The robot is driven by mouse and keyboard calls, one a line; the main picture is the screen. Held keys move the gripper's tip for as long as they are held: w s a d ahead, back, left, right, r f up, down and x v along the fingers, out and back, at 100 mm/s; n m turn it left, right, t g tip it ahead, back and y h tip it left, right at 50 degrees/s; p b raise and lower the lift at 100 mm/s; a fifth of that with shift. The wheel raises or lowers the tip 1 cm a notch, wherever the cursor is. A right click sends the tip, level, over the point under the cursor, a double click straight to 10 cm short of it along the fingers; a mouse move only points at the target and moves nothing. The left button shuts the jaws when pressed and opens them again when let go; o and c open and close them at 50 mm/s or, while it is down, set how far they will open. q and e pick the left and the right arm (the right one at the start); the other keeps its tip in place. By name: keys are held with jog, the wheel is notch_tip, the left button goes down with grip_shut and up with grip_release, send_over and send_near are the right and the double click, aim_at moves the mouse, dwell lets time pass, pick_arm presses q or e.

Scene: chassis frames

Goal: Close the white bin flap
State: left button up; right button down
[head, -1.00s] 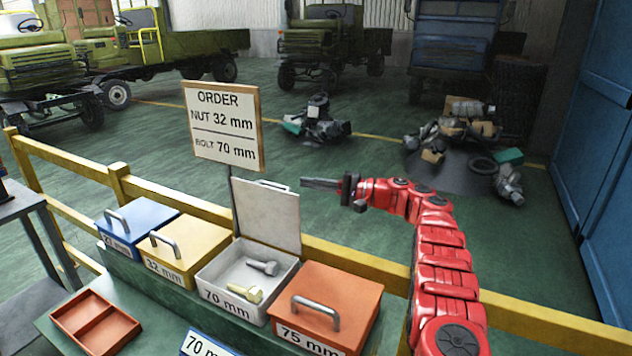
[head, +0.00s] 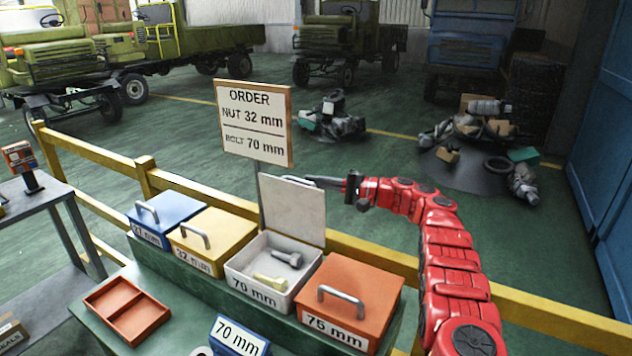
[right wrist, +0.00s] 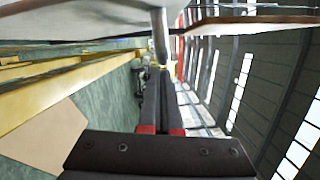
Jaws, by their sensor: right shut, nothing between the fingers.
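The white bin (head: 245,283), labelled 70 mm, stands open on the green bench with two bolts inside. Its white flap (head: 292,212) stands up nearly vertical at the bin's back edge. The flap's handle is on its far side, its top just showing. My right gripper (head: 318,181) is shut and empty, with its fingertips at the flap's upper edge, on the far side. In the right wrist view, the closed fingers (right wrist: 161,100) point towards the grey handle (right wrist: 159,38) under the pale flap (right wrist: 60,22). I cannot tell whether they touch. My left gripper is not in view.
The closed orange bin (head: 352,290) stands right of the white bin; the closed yellow bin (head: 212,240) and blue bin (head: 166,218) stand left. The order sign (head: 254,120) rises behind the flap. A yellow rail (head: 390,258) runs behind the bench. An orange tray (head: 127,307) lies front left.

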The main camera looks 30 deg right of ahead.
jog(key=p, duration=0.1)
jog(key=a+p, duration=0.1)
jog(key=shift+s+r+n+p, duration=0.25)
jog(key=shift+r+n+p, duration=0.05)
jog(key=shift+n+p, duration=0.1)
